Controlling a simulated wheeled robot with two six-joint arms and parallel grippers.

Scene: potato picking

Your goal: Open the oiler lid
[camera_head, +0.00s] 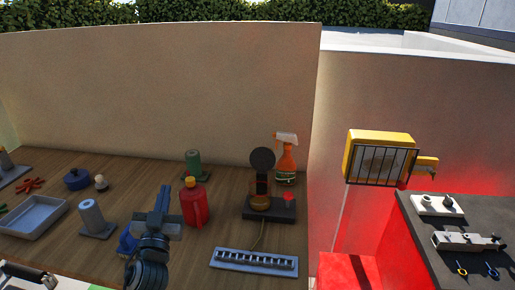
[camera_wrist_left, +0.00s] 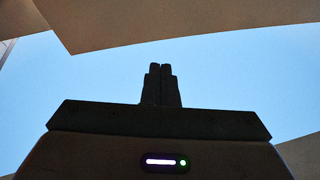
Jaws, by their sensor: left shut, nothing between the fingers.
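A red bottle (camera_head: 194,205) with a yellow cap (camera_head: 191,182) stands upright on the wooden table and looks like the oiler; its cap appears to be on. My left gripper (camera_head: 165,190) is just left of the bottle in the head view, fingers pointing up, apparently apart from it. In the left wrist view its fingers (camera_wrist_left: 160,72) are pressed together with nothing between them. The wrist view shows no bottle, only blue and tan surfaces. My right gripper is in neither view.
A black device with an upright round plate (camera_head: 262,160) and an orange spray bottle (camera_head: 285,165) stand right of the bottle. A green roll (camera_head: 193,163) is behind it, and a grey-blue strip rack (camera_head: 254,270) in front. A metal tray (camera_head: 52,203) lies left.

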